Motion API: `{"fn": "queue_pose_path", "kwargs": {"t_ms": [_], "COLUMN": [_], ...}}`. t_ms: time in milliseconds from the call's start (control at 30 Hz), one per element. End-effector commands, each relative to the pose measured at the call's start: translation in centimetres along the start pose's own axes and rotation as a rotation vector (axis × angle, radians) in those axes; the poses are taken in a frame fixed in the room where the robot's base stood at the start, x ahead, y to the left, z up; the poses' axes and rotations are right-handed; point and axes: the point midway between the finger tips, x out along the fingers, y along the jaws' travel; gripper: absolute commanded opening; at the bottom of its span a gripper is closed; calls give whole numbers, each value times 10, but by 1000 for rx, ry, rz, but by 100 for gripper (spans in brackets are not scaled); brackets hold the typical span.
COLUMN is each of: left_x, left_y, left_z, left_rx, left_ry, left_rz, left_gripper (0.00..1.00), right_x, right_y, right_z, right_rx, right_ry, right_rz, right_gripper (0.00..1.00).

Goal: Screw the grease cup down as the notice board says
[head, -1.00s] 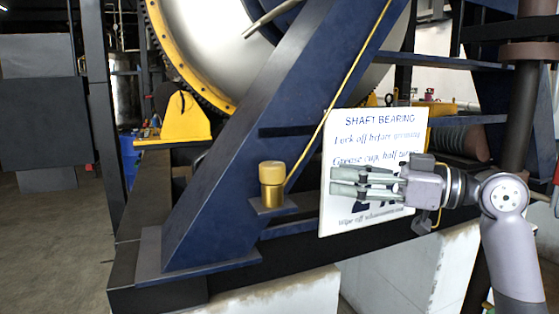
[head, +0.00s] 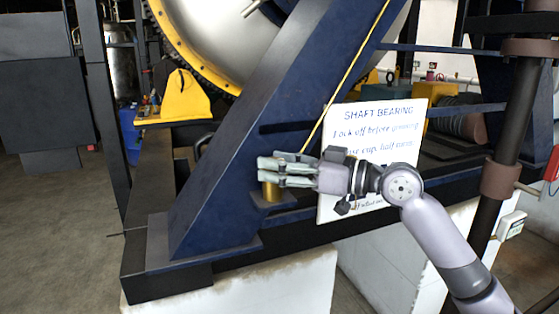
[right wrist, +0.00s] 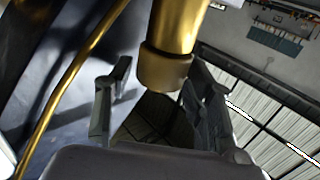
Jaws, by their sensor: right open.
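The brass grease cup (head: 271,192) stands upright on a small ledge of the blue slanted frame; my gripper hides its cap in the head view. My right gripper (head: 262,172) is open at the height of the cap, pointing left. In the right wrist view the cap (right wrist: 164,70) shows between the two spread fingers (right wrist: 160,95), with a visible gap on the left; contact on the right cannot be told. The white notice board (head: 390,118) reads "SHAFT BEARING" and "Lock off before greasing"; my gripper and wrist cover much of its lower text. My left gripper is out of view.
A thin brass pipe (head: 340,85) runs up from beside the cup, and passes left of it in the wrist view. The blue slanted beam (head: 235,130) stands close behind. A dark post (head: 510,130) rises at right near my arm. Open floor lies at left.

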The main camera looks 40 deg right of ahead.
Motion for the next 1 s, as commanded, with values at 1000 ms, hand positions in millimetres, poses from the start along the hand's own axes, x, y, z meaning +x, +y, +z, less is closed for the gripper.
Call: {"fn": "queue_pose_path", "kwargs": {"t_ms": [1000], "left_x": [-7], "left_y": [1], "left_z": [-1], "left_rx": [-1], "left_ry": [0], "left_rz": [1], "left_gripper": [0], "right_x": [0], "right_y": [-1], "right_z": [-2], "right_rx": [-1], "right_ry": [1], "right_rz": [42], "right_gripper": [12]}}
